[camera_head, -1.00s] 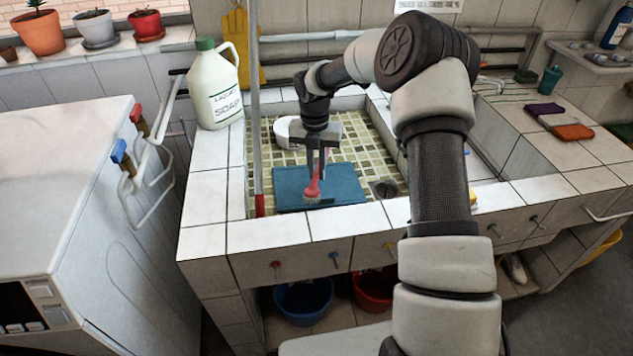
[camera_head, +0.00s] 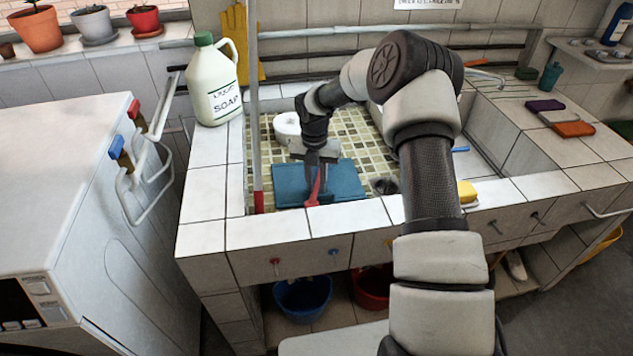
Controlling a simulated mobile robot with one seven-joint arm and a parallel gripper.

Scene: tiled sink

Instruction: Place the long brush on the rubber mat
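The long brush (camera_head: 313,193) is red and stands tilted steeply over the near part of the blue rubber mat (camera_head: 345,180). Its lower end is at the mat's near edge, partly hidden by the sink's front rim. The mat lies flat on the mosaic floor of the sink. My gripper (camera_head: 316,172) points down over the mat, with its fingers close around the upper part of the brush. It appears shut on the brush. I cannot tell whether the brush touches the mat.
A white round object (camera_head: 287,128) sits behind my gripper in the sink. A grey pole (camera_head: 251,110) stands at the left, near a soap jug (camera_head: 214,82). A drain (camera_head: 384,186) is right of the mat. A yellow sponge (camera_head: 466,191) lies on the front rim.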

